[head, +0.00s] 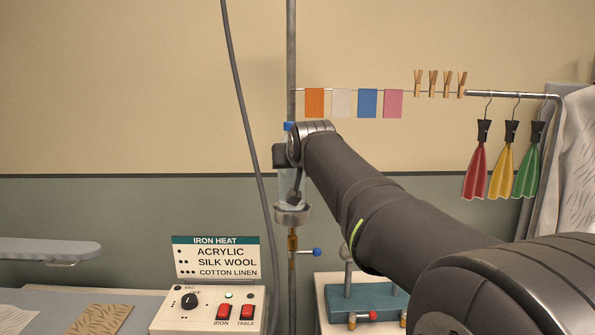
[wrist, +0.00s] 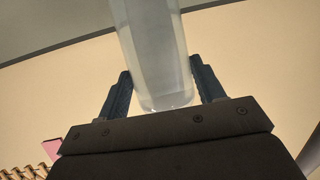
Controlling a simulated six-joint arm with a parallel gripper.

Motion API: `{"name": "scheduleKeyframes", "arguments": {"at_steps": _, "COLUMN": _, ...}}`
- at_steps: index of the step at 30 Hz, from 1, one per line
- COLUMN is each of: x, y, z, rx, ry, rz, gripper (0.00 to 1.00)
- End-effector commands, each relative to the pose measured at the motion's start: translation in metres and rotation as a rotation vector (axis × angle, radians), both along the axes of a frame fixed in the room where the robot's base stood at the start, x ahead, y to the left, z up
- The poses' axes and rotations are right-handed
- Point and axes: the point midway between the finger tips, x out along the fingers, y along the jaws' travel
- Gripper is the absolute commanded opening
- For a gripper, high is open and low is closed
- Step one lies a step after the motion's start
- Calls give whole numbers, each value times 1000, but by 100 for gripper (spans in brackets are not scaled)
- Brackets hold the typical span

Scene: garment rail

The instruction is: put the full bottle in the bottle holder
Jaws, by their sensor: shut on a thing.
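The bottle is a clear, pale vessel with a blue cap (head: 287,127), upright in front of the vertical pole in the head view. My gripper (head: 284,156) is shut on its upper part, and my wrist hides some of it. In the wrist view the translucent bottle (wrist: 156,50) stands between the two dark fingers of my gripper (wrist: 163,82), one on each side. The bottle holder is a grey metal ring (head: 292,215) on the pole, directly below the bottle. The bottle's lower end appears at the ring; I cannot tell whether it is inside or touching.
A blue-handled valve (head: 315,252) sits on the pole below the ring. A dark hose (head: 240,95) hangs close on the left. Cloth swatches (head: 341,103) and clothespins (head: 433,83) hang at right. A control box (head: 208,312) stands at lower left.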

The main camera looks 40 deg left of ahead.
Motion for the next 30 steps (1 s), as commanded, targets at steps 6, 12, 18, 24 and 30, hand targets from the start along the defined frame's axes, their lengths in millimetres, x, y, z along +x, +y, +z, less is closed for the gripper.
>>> {"name": "scheduleKeyframes", "arguments": {"at_steps": 6, "x": 0, "y": -1, "z": -19, "rx": 4, "ry": -3, "rz": -1, "gripper": 18}}
{"name": "scheduleKeyframes", "arguments": {"at_steps": 12, "x": 0, "y": -1, "z": -18, "rx": 5, "ry": -4, "rz": -1, "gripper": 18}}
{"name": "scheduleKeyframes", "arguments": {"at_steps": 18, "x": 0, "y": 0, "z": -23, "rx": 1, "ry": -1, "rz": -1, "gripper": 70}}
{"name": "scheduleKeyframes", "arguments": {"at_steps": 24, "x": 0, "y": 0, "z": -23, "rx": 1, "ry": -1, "rz": -1, "gripper": 84}}
{"name": "scheduleKeyframes", "arguments": {"at_steps": 30, "x": 0, "y": 0, "z": -21, "rx": 1, "ry": -1, "rz": -1, "gripper": 84}}
